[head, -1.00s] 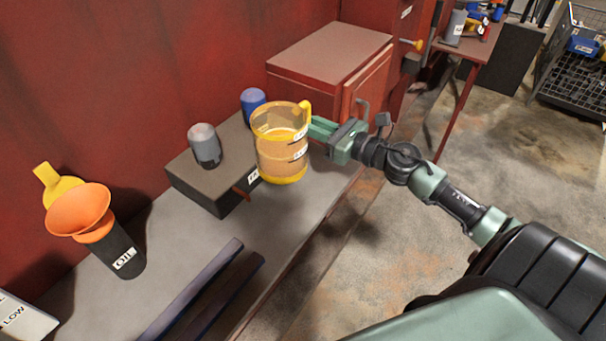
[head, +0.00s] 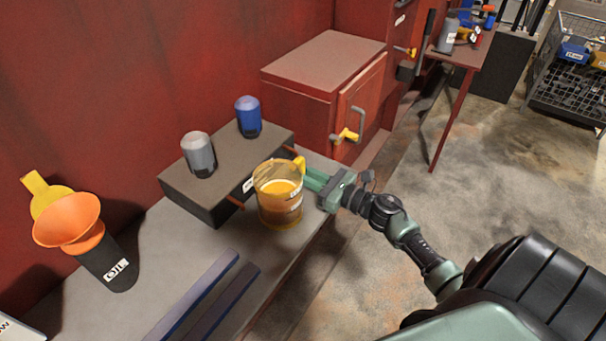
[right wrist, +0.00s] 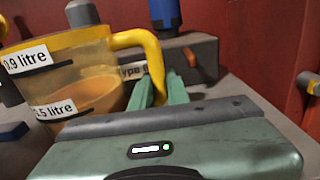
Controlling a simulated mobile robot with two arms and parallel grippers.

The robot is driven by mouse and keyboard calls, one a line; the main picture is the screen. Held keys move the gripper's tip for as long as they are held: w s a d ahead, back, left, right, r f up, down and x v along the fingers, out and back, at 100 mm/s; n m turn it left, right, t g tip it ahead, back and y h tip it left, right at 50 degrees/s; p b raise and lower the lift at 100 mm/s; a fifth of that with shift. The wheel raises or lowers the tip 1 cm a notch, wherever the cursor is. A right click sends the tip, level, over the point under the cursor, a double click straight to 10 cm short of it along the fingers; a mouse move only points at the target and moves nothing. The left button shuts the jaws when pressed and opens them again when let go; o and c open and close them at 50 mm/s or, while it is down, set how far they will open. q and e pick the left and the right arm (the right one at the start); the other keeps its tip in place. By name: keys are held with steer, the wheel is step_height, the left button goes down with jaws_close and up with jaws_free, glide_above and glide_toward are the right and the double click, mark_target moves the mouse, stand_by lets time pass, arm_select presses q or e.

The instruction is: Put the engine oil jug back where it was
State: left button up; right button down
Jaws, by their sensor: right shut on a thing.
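The engine oil jug (head: 280,200) is see-through amber with a yellow rim and handle and orange-brown liquid inside. My right gripper (head: 307,178) is shut on its handle from the right. The jug is upright, low over the bench in front of the dark block; I cannot tell whether its base touches the bench. In the right wrist view the jug (right wrist: 85,85) shows litre labels, and its yellow handle (right wrist: 150,45) runs down to my right gripper's green fingers (right wrist: 160,92). My left gripper is out of view.
A dark block (head: 190,200) bears a grey filter (head: 199,157) and a blue filter (head: 248,120). A dark oil bottle (head: 110,268) with an orange funnel stands left. Dark bars (head: 205,295) lie in front. A red cabinet (head: 320,65) stands behind right. Bare bench (head: 160,235) shows between.

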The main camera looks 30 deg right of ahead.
steer(key=shift+r, duration=0.15)
steer(key=c, duration=1.4)
jaws_free()
steer(key=shift+s, duration=0.15)
steer(key=shift+b+v, duration=1.65)
steer(key=shift+v, duration=4.3)
